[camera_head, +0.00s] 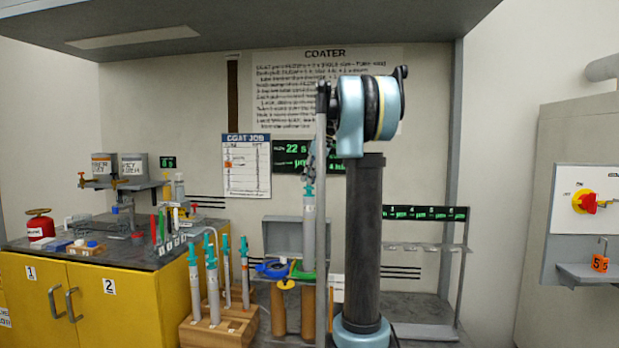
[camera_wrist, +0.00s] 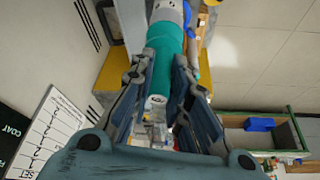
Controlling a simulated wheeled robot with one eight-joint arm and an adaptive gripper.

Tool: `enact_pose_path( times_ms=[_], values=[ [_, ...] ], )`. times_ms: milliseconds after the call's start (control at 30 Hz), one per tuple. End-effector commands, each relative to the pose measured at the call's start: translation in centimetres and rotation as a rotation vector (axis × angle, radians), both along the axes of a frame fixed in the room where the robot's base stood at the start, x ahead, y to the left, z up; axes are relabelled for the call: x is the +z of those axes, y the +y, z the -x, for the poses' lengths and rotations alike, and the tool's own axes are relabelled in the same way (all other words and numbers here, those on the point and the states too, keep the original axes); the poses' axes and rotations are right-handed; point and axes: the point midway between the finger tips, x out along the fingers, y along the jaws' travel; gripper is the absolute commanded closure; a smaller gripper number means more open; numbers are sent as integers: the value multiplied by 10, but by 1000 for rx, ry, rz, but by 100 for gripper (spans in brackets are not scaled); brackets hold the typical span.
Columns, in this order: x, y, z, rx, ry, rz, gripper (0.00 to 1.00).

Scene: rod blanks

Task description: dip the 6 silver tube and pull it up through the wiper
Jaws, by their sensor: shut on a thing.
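My gripper (camera_head: 313,155) is shut on the teal top end of a silver tube (camera_head: 309,235) and holds it upright. In the wrist view, my gripper (camera_wrist: 166,75) has its fingers on both sides of the teal end (camera_wrist: 167,52), with the silver body (camera_wrist: 168,13) beyond. The tube's lower end meets a green ring-like part (camera_head: 302,275), which may be the wiper. I cannot tell whether the tube is inside it or just behind or above it. A blue ring-like part (camera_head: 272,268) sits to its left. The number on the held tube is too small to read.
A wooden rack (camera_head: 205,333) at lower left holds several silver tubes with teal tops. Tan cylinders (camera_head: 278,312) stand below the rings, with a grey box (camera_head: 297,236) behind. A shelf rack (camera_head: 425,247) stands right of my arm. Coloured sticks (camera_head: 160,225) stand on the yellow cabinet.

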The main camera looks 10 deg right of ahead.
Motion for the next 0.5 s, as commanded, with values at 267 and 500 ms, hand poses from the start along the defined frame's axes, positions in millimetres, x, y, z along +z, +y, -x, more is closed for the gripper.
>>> enact_pose_path(
  times_ms=[267, 500],
  values=[
    [-1, 0, 0, 0, 0, 0, 100],
    [-13, 0, 0, 0, 0, 0, 100]
  ],
)
